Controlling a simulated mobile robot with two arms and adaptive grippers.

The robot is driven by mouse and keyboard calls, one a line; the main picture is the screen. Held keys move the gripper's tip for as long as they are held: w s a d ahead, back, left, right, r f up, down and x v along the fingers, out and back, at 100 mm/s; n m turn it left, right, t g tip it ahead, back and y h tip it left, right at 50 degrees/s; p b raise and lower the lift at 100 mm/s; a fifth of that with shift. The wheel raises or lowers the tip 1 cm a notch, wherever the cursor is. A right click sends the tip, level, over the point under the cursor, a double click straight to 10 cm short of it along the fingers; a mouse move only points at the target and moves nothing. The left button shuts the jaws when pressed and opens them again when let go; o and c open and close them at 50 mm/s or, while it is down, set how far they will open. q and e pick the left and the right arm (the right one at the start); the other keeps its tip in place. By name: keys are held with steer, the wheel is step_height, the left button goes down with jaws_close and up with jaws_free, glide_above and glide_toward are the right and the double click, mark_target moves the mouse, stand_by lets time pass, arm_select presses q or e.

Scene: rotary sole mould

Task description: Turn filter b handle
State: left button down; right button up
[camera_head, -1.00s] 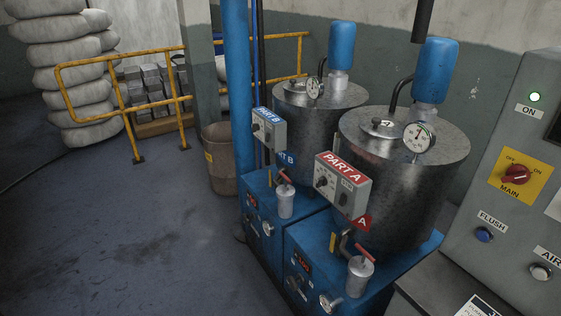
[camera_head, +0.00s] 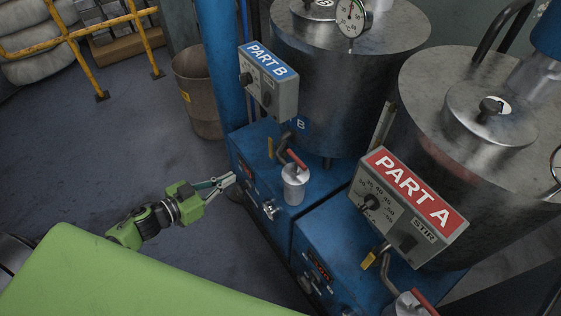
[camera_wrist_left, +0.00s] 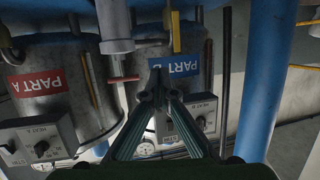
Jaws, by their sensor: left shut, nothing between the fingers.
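The filter B handle (camera_head: 297,159) is a short red bar on top of a small grey filter canister (camera_head: 294,187), on the front of the blue Part B unit. My left gripper (camera_head: 233,178) is shut and empty, left of the canister and apart from it. In the left wrist view, which is upside down, the gripper's fingertips (camera_wrist_left: 156,73) meet at the middle. There a red handle (camera_wrist_left: 123,79) and a grey canister (camera_wrist_left: 115,25) show to the left of the fingertips. My right gripper is not in view.
The Part B control box (camera_head: 268,80) is above and behind the canister. The Part A box (camera_head: 411,205) and its red filter handle (camera_head: 425,301) are at right. A blue pipe (camera_head: 221,65), a bin (camera_head: 197,95) and yellow railing (camera_head: 75,35) stand behind. The floor at left is clear.

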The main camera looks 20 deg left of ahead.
arm_select(q)
steer(key=d+r+m+h, duration=0.2)
steer(key=d+r+h, duration=0.1)
steer(key=d+r, duration=0.25)
glide_toward(289, 153)
steer(key=shift+g, duration=0.4)
steer(key=x, duration=0.5)
steer(key=shift+w+d+r+p, duration=0.15)
steer(key=shift+w+p, duration=0.25)
steer(key=shift+w+d, duration=0.4)
steer(key=shift+w, duration=0.1)
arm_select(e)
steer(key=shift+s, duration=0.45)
arm_select(q)
steer(key=shift+f, duration=0.2)
steer(key=shift+w+a+m+g+h+b, duration=0.1)
steer(key=shift+w+m+g+h+b, duration=0.05)
steer(key=shift+m+g+h+b, duration=0.2)
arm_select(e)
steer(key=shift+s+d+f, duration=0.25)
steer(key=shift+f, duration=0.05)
